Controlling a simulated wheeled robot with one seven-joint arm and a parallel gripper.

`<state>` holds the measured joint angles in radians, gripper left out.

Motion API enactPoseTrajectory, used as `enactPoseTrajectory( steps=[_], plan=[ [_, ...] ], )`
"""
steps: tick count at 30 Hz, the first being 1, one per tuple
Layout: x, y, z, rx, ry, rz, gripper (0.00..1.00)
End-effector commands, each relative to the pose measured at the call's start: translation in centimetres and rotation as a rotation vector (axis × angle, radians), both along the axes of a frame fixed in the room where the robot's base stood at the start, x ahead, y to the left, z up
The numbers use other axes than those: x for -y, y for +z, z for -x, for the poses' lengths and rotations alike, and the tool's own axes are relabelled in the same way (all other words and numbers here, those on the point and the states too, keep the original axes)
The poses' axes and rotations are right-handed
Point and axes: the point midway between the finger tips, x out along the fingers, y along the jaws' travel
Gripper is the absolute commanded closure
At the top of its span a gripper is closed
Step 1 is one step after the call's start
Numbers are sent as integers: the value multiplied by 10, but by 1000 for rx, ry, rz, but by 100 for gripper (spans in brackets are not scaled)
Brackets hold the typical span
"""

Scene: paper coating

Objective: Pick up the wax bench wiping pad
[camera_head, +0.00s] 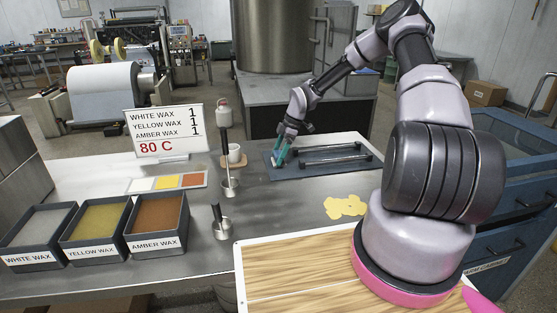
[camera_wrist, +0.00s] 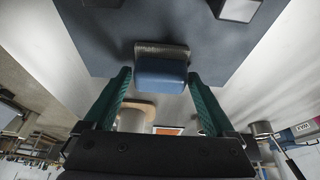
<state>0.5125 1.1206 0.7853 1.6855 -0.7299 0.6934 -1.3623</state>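The wiping pad (camera_wrist: 161,72) is a small blue block with a grey, rough-looking strip along one side. In the wrist view it lies on a dark blue-grey mat (camera_wrist: 110,45). My gripper (camera_wrist: 158,76) has two teal fingers, spread apart with the pad between their tips. A narrow gap shows on each side of the pad, so I am not closed on it. In the head view my gripper (camera_head: 281,153) points down at the left end of the mat (camera_head: 325,173); the pad is small and partly hidden by the fingers there.
Two dark bars (camera_head: 335,161) lie on the mat right of my gripper. White, yellow and amber wax trays (camera_head: 155,222) stand front left. A yellow patch (camera_head: 345,206) lies on the bench.

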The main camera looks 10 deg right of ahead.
Motion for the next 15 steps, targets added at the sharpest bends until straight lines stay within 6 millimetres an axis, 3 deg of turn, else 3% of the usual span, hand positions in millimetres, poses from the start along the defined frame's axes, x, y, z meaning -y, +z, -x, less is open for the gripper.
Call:
enactPoseTrajectory(
  steps=[1,3,5,15],
  plan=[
    [0,0,0,0,0,0,34],
    [0,0,0,0,0,0,61],
    [0,0,0,0,0,0,81],
    [0,10,-1,2,-1,1,81]
  ],
)
